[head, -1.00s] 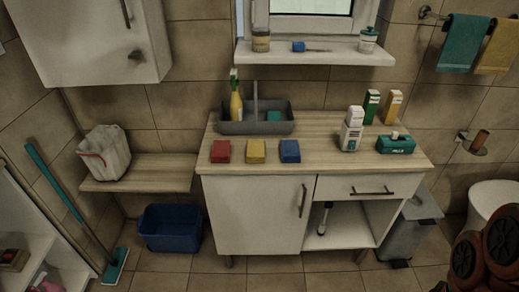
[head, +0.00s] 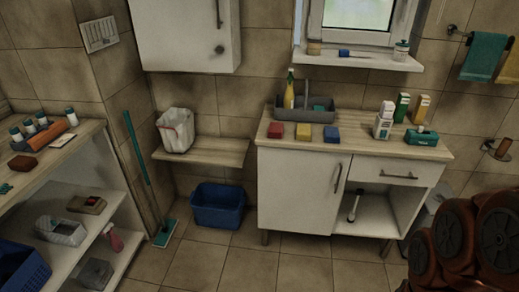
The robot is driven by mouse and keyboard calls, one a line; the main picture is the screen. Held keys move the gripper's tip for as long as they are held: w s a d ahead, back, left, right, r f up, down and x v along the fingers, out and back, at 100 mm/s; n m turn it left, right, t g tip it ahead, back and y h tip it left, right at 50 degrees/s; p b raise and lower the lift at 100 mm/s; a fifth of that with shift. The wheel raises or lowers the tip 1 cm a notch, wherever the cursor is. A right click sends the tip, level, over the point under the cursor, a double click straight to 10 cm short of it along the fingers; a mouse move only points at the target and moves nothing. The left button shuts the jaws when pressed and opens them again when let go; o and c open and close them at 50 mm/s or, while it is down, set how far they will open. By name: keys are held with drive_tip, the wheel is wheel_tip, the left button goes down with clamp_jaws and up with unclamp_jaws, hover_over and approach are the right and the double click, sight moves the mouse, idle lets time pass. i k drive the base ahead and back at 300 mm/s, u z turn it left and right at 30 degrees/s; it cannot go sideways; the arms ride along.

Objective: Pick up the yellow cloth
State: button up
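A small folded yellow cloth (head: 303,132) lies on the wooden top of the white cabinet (head: 395,150). It sits between a red cloth (head: 276,130) on its left and a blue cloth (head: 332,135) on its right, with small gaps between them. A larger yellow towel (head: 510,68) hangs at the right edge, partly cut off, beside a teal towel (head: 483,56). Red-brown links of my arm fill the lower right corner. My gripper does not show.
A grey caddy (head: 306,115) stands behind the cloths. Bottles and a green box (head: 421,137) stand to their right. A blue bin (head: 218,206) and a mop (head: 165,233) are on the floor. A loaded shelf unit (head: 80,200) stands left. The middle floor is clear.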

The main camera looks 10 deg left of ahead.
sight(303, 132)
drive_tip(key=z, duration=0.2)
drive_tip(key=k, duration=0.3)
drive_tip(key=u, duration=1.75)
drive_tip(key=i, duration=2.1)
drive_tip(key=z, duration=0.9)
drive_tip(key=i, duration=0.6)
drive_tip(key=z, duration=0.55)
